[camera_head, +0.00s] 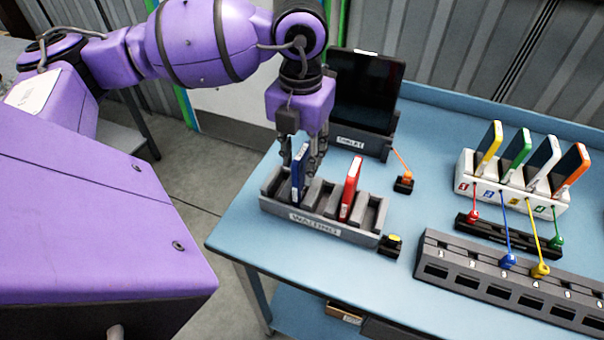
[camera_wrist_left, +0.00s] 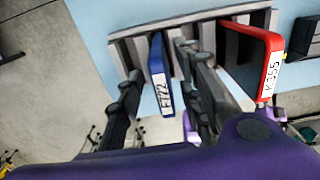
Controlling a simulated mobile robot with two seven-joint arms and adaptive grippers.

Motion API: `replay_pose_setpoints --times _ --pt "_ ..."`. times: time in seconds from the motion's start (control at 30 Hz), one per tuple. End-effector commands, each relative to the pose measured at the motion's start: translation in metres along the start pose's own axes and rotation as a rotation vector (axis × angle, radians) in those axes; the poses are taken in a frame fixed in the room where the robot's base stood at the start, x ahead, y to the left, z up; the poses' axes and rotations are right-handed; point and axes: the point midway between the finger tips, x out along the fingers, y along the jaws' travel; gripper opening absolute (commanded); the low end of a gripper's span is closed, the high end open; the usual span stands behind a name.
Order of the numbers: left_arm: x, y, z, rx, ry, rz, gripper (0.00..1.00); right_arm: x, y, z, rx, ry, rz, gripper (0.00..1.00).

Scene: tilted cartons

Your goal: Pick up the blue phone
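The blue phone (camera_head: 299,172) stands upright in a slot of the grey rack marked WAITING (camera_head: 272,204), toward its left end. In the left wrist view the blue phone (camera_wrist_left: 160,76) shows a white label on its edge. My left gripper (camera_head: 305,156) is above the rack, pointing down. In the wrist view the open left gripper (camera_wrist_left: 158,65) has one finger on each side of the blue phone, with a gap visible on the left; contact on the right is hard to tell. My right gripper is not in view.
A red phone (camera_head: 350,189) stands in the same rack, right of the blue one. A dark tablet (camera_head: 366,92) stands behind. A white holder (camera_head: 512,190) with several phones, and a grey port block (camera_head: 500,278) with coloured plugs, are at right.

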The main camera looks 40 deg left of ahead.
Motion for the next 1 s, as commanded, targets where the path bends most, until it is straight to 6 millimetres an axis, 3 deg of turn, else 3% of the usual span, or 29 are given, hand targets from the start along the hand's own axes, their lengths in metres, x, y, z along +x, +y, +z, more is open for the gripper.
replay_pose_setpoints --times 0.3,0.57,0.83,1.0 --pt "0.042 -0.003 -0.005 0.000 0.000 -0.001 0.34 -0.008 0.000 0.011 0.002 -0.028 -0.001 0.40" --pt "0.046 -0.003 -0.005 0.001 -0.001 -0.001 0.34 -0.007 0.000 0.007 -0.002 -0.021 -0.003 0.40" --pt "0.045 -0.003 -0.005 0.001 -0.001 -0.001 0.01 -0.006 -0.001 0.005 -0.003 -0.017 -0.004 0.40" --pt "0.045 -0.003 -0.005 0.001 -0.001 -0.001 0.00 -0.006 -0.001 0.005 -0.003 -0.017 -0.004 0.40"
